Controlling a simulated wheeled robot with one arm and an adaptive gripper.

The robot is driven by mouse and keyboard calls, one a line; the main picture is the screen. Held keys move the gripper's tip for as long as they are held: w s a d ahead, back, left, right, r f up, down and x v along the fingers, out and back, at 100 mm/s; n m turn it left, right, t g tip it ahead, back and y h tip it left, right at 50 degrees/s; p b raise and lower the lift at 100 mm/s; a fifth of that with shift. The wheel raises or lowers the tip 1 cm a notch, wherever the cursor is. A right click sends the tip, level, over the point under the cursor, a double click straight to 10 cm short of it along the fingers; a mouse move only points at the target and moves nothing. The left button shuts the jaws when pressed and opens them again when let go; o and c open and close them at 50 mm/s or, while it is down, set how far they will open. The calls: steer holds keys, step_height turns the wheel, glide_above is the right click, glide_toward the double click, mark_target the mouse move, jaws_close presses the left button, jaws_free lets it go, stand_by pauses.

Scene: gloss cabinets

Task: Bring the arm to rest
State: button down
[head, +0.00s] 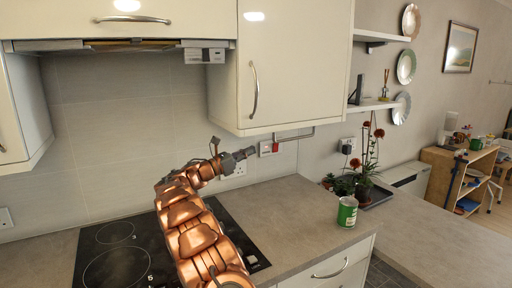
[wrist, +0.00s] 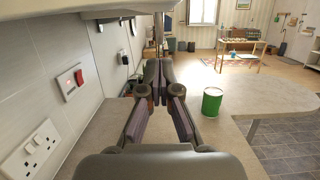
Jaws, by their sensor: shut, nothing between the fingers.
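My copper-coloured arm (head: 192,225) reaches up and out over the black hob in the head view. My gripper (head: 246,153) is at its end, in front of the tiled wall and beneath the wall cabinet. In the wrist view my gripper (wrist: 155,92) has its fingers together with nothing between them. It is above the worktop, and the wall sockets are to its left. A green can (head: 347,211) stands upright on the worktop near the right corner, apart from my gripper. The can also shows right of the fingers in the wrist view (wrist: 211,102).
The glossy wall cabinet (head: 292,65) hangs close above my gripper. Black hob (head: 115,262) lies below the arm. A red switch (head: 275,147) and a socket (wrist: 30,150) are on the wall. Potted plants (head: 366,170) stand beyond the can. The worktop (head: 290,215) between hob and can is clear.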

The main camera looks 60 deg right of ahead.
steer(key=b+v, duration=0.1)
steer(key=v, duration=0.6)
steer(key=shift+f, duration=0.15)
steer(key=shift+a, duration=0.2)
steer(key=s+a+f+m+t+y, duration=0.3)
steer(key=s+a+f+y, duration=0.2)
steer(key=a, duration=1.5)
steer(key=s+a+f+m+t+y, duration=0.3)
steer(key=s+a+f+y, duration=0.3)
steer(key=s+a, duration=0.5)
steer(key=s+a+f+m+t+y, duration=0.3)
steer(key=s+a+f+m+y, duration=0.2)
steer(key=a, duration=2.4)
steer(key=s+f+y, duration=0.1)
steer(key=s+f, duration=0.2)
steer(key=s, duration=0.1)
steer(key=shift+a+t, duration=0.2)
steer(key=shift+t, duration=0.2)
